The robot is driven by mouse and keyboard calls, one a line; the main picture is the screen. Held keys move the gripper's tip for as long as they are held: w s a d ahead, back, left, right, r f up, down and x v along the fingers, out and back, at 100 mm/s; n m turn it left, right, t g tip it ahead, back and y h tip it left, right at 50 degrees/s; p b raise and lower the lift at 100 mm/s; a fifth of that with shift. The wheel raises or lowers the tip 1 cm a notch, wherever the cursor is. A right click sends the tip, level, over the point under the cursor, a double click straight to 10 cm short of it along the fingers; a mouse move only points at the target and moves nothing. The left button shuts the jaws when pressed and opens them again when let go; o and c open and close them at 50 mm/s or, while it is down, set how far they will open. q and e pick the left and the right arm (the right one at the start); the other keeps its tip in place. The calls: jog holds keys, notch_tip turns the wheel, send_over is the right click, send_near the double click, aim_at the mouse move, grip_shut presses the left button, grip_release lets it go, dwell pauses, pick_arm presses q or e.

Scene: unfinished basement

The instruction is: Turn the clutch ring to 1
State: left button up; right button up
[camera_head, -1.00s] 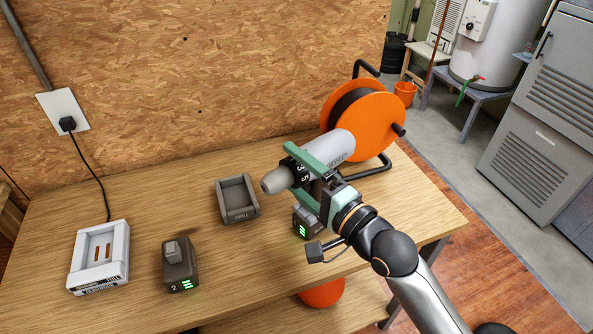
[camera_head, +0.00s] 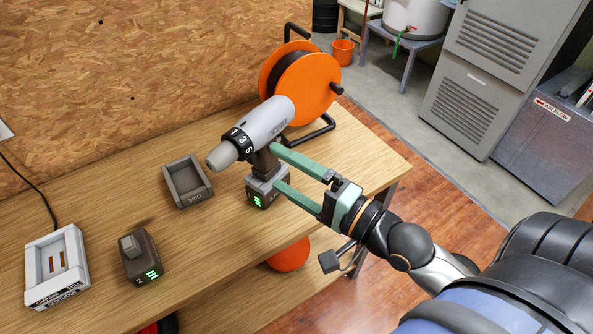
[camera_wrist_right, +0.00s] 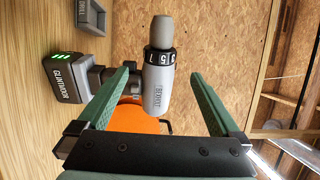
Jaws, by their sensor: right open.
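The grey cordless drill (camera_head: 267,122) stands upright on its battery (camera_head: 264,189) on the workbench, its nose pointing left. Its black clutch ring (camera_head: 239,143) shows white 1, 3 and 5 in the head view. In the right wrist view the ring (camera_wrist_right: 160,57) shows 5 and 7, with another number cut off at its edge. My right gripper (camera_head: 277,167) is open, its green fingers apart, just right of the drill's handle. In the right wrist view the drill body appears between the fingers, which do not hold it. My left gripper is not in view.
A dark empty tray (camera_head: 187,183), a spare battery (camera_head: 141,259) and a white charger (camera_head: 56,266) stand on the bench (camera_head: 205,231) left of the drill. An orange cable reel (camera_head: 312,85) stands close behind it. The bench's front edge is below my arm.

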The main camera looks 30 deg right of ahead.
jog(key=shift+p+v, duration=0.35)
jog(key=shift+v, duration=0.6)
notch_tip(320, 180, down, 13)
jog(key=s+n+g+h, duration=0.2)
jog(key=n+g+h, duration=0.1)
jog(key=n+g, duration=0.4)
jog(key=s+d+f+n+g+h, duration=0.2)
jog(key=s+f+n+g+h, duration=0.2)
jog(key=s+f+n+g, duration=0.35)
jog(key=w+a+f+n+t+y+p, duration=0.1)
jog(key=w+a+f+t+y+p, duration=0.1)
jog(key=f+t, duration=0.5)
jog(key=shift+w+a+y+p, duration=0.35)
jog(key=shift+a+p, duration=0.5)
jog(key=shift+a, duration=0.15)
